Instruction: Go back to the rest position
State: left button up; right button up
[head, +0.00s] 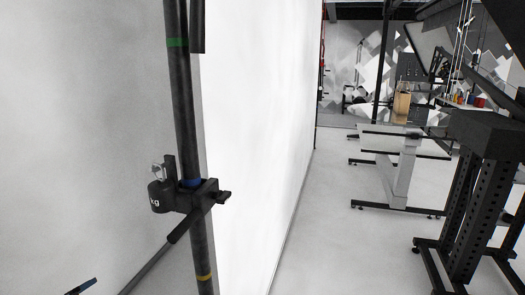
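Neither of my grippers can be made out in the head view, so I cannot see whether they are open or shut, or whether they hold anything. A small dark piece with a light blue part (82,287) shows at the bottom left edge. It is cut off by the frame and I cannot tell what it is.
A dark pole (184,110) with coloured bands stands close in front, carrying a clamp (197,196) and a weight marked "kg" (155,198). A white wall (255,120) is behind. At right are a black perforated stand (470,200) and a grey-white table (405,140). Floor between is clear.

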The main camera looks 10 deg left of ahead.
pick_arm(q)
jog(key=s+d+f+n+g, duration=0.1)
jog(key=s+d+f+n, duration=0.3)
jog(key=d+f, duration=0.4)
jog(key=s+d+f+n+g, duration=0.2)
jog(key=s+d+f+n, duration=0.2)
jog(key=d+f, duration=0.5)
jog(key=shift+s+d+f+n, duration=0.25)
jog(key=shift+s+n, duration=0.05)
jog(key=shift+n, duration=0.7)
dwell(0.5)
